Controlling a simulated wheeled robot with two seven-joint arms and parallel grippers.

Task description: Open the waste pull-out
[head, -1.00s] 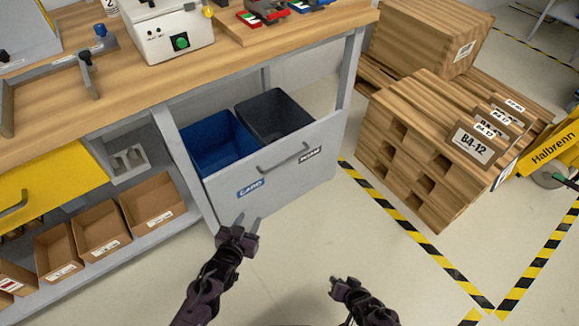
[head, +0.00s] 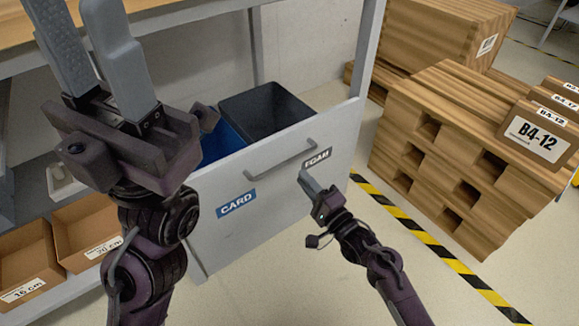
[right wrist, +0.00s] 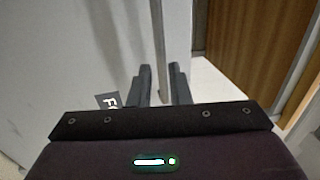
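The waste pull-out's light grey front (head: 285,205) sits under the bench, carrying a CARD label (head: 236,203) and a FOAM label (head: 317,159). My right gripper (head: 307,180) is just below the FOAM label. In the right wrist view its fingers (right wrist: 160,85) are apart, with no handle between them. My left gripper (head: 76,12) is raised close to the camera, open and empty, hiding part of the bench.
Wooden pallets (head: 450,150) with B4-12 tags stand to the right, beyond yellow-black floor tape (head: 425,240). Cardboard boxes (head: 88,228) sit on a low shelf at the left. Pale floor is free in front of the pull-out.

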